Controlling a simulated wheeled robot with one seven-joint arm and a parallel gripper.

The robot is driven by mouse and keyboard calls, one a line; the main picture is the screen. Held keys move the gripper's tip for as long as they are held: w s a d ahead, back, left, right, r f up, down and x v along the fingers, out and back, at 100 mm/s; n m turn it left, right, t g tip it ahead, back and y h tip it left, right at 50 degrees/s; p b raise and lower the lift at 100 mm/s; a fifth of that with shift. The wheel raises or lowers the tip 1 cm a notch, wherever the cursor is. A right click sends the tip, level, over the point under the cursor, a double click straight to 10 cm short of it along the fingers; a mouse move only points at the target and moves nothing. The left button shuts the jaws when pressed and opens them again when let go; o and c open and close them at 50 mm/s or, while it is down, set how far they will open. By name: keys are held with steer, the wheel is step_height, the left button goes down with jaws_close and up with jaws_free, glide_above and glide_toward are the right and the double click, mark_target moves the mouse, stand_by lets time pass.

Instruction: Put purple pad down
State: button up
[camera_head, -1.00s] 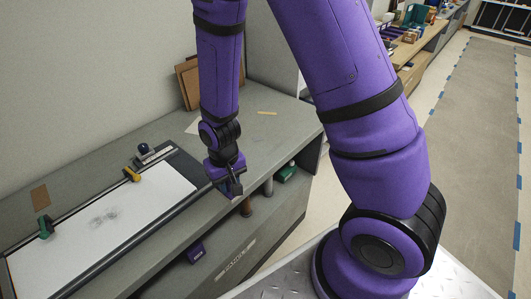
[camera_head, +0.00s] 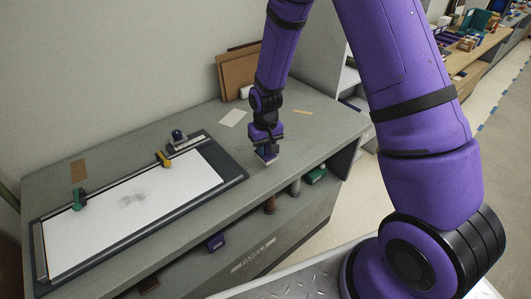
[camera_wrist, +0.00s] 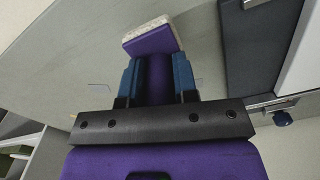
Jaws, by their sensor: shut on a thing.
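The purple pad (camera_wrist: 152,38) is a purple block with a pale, rough layer along its far side and a purple grip behind it. In the wrist view my gripper (camera_wrist: 157,65) has its blue fingers on both sides of that grip. In the head view my gripper (camera_head: 264,141) points down over the grey counter, right of the whiteboard. The pad (camera_head: 267,157) shows small under it, tilted, close to the countertop. I cannot tell whether it touches the counter. The fingers partly hide the pad.
The dark-framed whiteboard (camera_head: 150,205) lies on the counter (camera_head: 305,138) with green and yellow clips and a smudge. Brown boards (camera_head: 238,75) lean on the wall. A pale card (camera_head: 233,117) lies behind my gripper. A purple item (camera_head: 215,242) sits on the shelf below.

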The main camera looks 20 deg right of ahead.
steer(key=shift+w+d+f, duration=0.2)
steer(key=shift+w+f, duration=0.05)
steer(key=shift+w, duration=0.45)
steer(key=shift+f, duration=1.55)
steer(key=shift+f, duration=0.1)
steer(key=o, duration=0.9)
